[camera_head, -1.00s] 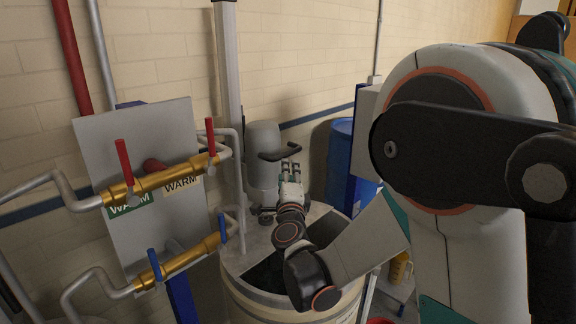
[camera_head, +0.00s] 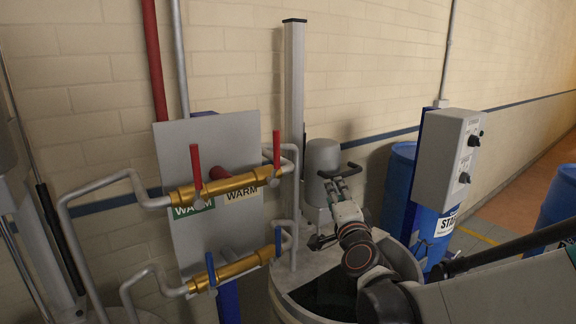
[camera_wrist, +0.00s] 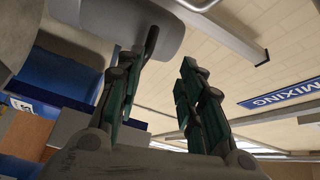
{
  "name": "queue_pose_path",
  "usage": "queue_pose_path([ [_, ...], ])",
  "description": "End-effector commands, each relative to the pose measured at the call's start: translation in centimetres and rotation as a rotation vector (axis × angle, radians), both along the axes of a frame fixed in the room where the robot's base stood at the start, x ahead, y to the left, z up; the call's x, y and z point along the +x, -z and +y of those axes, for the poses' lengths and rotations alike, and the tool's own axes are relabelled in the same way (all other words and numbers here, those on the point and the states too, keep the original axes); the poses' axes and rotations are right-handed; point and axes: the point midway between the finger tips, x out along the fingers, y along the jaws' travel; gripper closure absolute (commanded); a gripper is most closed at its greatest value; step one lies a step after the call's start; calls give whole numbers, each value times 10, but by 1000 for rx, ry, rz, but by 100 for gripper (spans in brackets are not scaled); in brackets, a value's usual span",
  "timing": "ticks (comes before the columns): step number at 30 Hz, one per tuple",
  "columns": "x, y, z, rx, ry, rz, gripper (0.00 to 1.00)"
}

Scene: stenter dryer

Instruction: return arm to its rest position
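My gripper (camera_head: 336,184) is at the end of my arm in the head view, above the round vat and in front of the grey cylinder (camera_head: 322,157). It overlaps a black handle (camera_head: 350,170) in that view, and I cannot tell whether they touch. In the wrist view my gripper (camera_wrist: 168,58) shows two dark green fingers standing apart with nothing between them. A grey cylindrical body (camera_wrist: 135,25) lies behind the left finger. My forearm reaches in from the lower right of the head view.
The round vat (camera_head: 292,305) stands below my arm. Brass valve pipes (camera_head: 228,188) with red and blue levers are on a grey panel left of it. A grey post (camera_head: 294,90) rises behind. A control box (camera_head: 446,160) and blue barrels (camera_head: 398,185) stand to the right.

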Motion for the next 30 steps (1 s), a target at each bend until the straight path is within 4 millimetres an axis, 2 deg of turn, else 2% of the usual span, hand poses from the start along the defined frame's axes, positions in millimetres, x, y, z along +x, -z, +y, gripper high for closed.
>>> queue_pose_path([
  [8,-54,15,19,-350,-165,140,65],
  [14,-103,44,19,-597,-272,267,65],
  [20,-161,83,5,-833,-370,420,65],
  [30,-267,151,-42,-1164,-512,711,65],
])
